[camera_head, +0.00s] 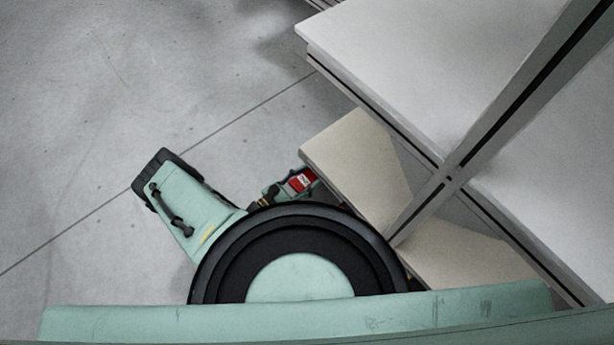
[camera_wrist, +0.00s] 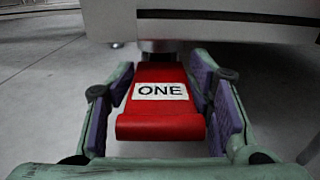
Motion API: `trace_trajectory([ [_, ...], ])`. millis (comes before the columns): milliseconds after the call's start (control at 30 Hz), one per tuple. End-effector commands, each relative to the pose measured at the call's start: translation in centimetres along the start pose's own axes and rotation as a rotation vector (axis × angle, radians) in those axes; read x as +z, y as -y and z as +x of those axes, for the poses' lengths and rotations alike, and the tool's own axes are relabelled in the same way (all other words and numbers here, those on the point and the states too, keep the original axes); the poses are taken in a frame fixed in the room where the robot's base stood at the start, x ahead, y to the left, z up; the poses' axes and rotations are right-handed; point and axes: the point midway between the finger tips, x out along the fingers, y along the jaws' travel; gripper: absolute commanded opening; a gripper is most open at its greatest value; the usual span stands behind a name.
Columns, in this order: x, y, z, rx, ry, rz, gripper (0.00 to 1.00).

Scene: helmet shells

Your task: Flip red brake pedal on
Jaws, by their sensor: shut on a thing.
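The red brake pedal (camera_wrist: 160,122) shows in the middle of the wrist view, with a white label reading "ONE" on top. It joins a metal stem under a light panel edge. In the wrist view my gripper (camera_wrist: 164,80) has one purple-padded finger on each side of the pedal, shut on it. In the head view the pedal (camera_head: 302,180) is a small red patch with a white label beside the cream shelf. My gripper (camera_head: 290,186) is at it there, partly hidden by my own arm.
A cream lower shelf (camera_head: 352,150) lies just right of the pedal. A large white tabletop (camera_head: 420,65) and a grey metal post (camera_head: 520,92) stand above and to the right. Open concrete floor (camera_head: 130,90) lies to the left.

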Motion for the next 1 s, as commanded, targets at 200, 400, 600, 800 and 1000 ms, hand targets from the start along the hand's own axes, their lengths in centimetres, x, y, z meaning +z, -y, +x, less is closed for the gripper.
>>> trace_trajectory([
  [200,-0.01,0.04,-0.02,-0.001,0.000,0.000,0.19],
  [400,-0.01,0.09,-0.03,-0.002,0.000,-0.001,0.06],
  [600,-0.02,0.18,-0.03,-0.004,0.000,-0.001,0.00],
  [800,-0.03,0.32,-0.03,-0.006,0.000,-0.002,0.00],
  [1000,-0.06,0.46,-0.03,-0.008,0.000,-0.003,0.00],
])
